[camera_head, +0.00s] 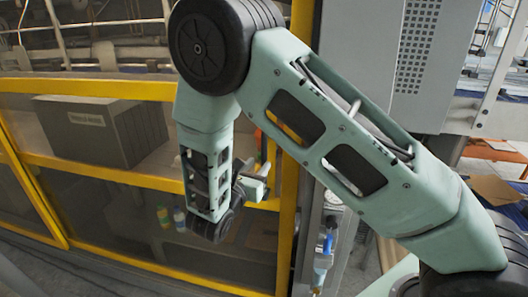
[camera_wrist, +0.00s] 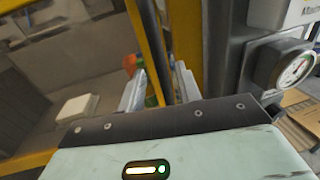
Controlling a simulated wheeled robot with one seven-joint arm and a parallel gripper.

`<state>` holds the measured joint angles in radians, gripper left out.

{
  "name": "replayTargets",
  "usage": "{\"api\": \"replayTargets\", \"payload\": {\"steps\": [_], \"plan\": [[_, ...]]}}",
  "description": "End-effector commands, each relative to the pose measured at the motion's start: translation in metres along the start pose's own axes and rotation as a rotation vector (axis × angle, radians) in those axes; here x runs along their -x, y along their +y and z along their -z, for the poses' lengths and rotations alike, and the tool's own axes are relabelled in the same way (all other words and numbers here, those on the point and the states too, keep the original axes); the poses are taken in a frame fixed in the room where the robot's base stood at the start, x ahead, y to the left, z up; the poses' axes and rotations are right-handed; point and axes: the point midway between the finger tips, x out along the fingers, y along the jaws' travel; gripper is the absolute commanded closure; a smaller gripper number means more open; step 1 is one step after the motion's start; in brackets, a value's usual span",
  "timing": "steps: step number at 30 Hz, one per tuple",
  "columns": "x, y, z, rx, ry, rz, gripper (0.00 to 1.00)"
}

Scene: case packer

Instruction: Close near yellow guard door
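The yellow guard door (camera_head: 112,174) fills the left of the head view, with yellow rails and see-through panels. A thick yellow post (camera_head: 288,225) stands at its right. I cannot tell whether a gap remains between door and post. My gripper (camera_head: 258,180) is in front of the door's right part, near this post. In the wrist view my gripper (camera_wrist: 160,88) has its two pale fingers apart. A dark upright bar (camera_wrist: 153,45) and a yellow frame edge (camera_wrist: 139,30) show between and beyond the fingers. Contact with them cannot be told.
A grey box (camera_head: 100,128) and small bottles (camera_head: 179,218) show behind the panels. A grey cabinet (camera_head: 375,65) stands right of the post. A round gauge (camera_wrist: 292,68) is close on the right in the wrist view. Cardboard (camera_head: 495,190) lies at the far right.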

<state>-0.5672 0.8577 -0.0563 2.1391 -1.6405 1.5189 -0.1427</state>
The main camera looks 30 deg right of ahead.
Motion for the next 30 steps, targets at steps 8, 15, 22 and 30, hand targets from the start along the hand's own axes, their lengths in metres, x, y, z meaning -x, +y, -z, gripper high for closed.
{"api": "replayTargets", "payload": {"steps": [8,15,22,30], "plan": [[-0.042,0.0,-0.002,0.0,0.001,0.001,0.66],[-0.051,0.0,0.0,0.0,0.001,0.0,0.66],[-0.051,0.0,0.0,-0.001,0.001,0.0,0.74],[-0.051,-0.002,0.001,0.0,0.001,0.0,1.0]]}}
